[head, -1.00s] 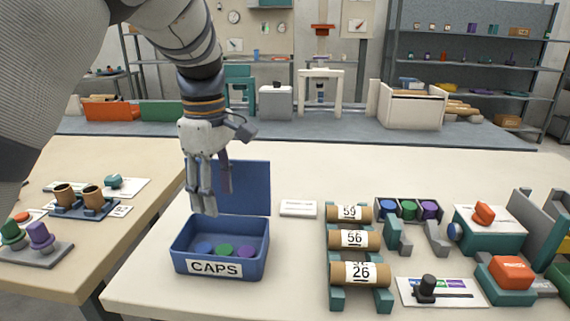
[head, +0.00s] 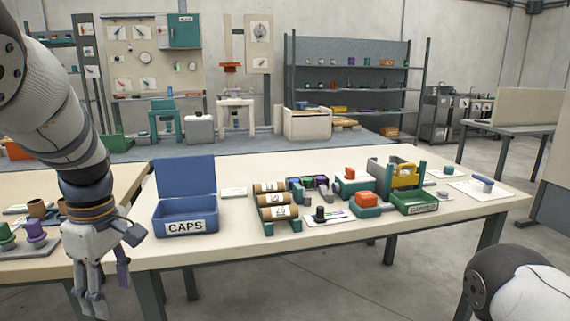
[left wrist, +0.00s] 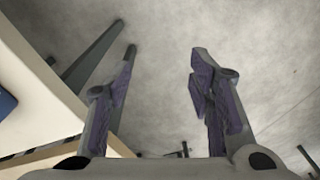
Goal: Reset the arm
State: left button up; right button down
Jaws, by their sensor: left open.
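My left gripper (head: 98,292) hangs with its fingers pointing down at the lower left of the head view, near the table's front edge. In the left wrist view its two purple-padded fingers (left wrist: 162,60) stand apart with nothing between them, over the grey floor. My right arm (head: 510,288) shows only as a rounded link at the lower right; its gripper is out of view. The blue CAPS box (head: 186,223) stands on the table to the right of my left gripper, lid up.
The table (head: 232,238) holds a rack with labelled brown tubes (head: 278,212), a teal device with an orange block (head: 366,201) and a green bin (head: 414,203). A side table with purple and green pegs (head: 34,228) is at the left. Open floor (head: 330,285) lies in front.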

pick_arm(q)
jog(key=s+a+f+m+g+y, duration=0.1)
jog(key=s+f+m, duration=0.25)
jog(key=f, duration=0.65)
jog(key=s+a+f+m+g, duration=0.15)
jog(key=s+f, duration=0.35)
jog(key=f, duration=0.5)
jog(key=s+d+f+m, duration=0.2)
jog(key=s+d+m, duration=0.1)
jog(key=s, duration=0.5)
jog(key=s+d+f+m+h, duration=0.1)
jog(key=s+d+f+m, duration=0.2)
jog(key=s, duration=0.6)
jog(key=s+d+f+m+h, duration=0.1)
jog(key=s+d+f+m, duration=0.2)
jog(key=s, duration=0.5)
jog(key=shift+s+d+f+m+t, duration=0.2)
jog(key=shift+s+m+t, duration=0.2)
jog(key=shift+m, duration=0.5)
pick_arm(e)
jog(key=shift+w+f, duration=0.1)
jog(key=shift+w, duration=0.8)
pick_arm(q)
jog(key=shift+a, duration=0.1)
jog(key=shift+c, duration=0.6)
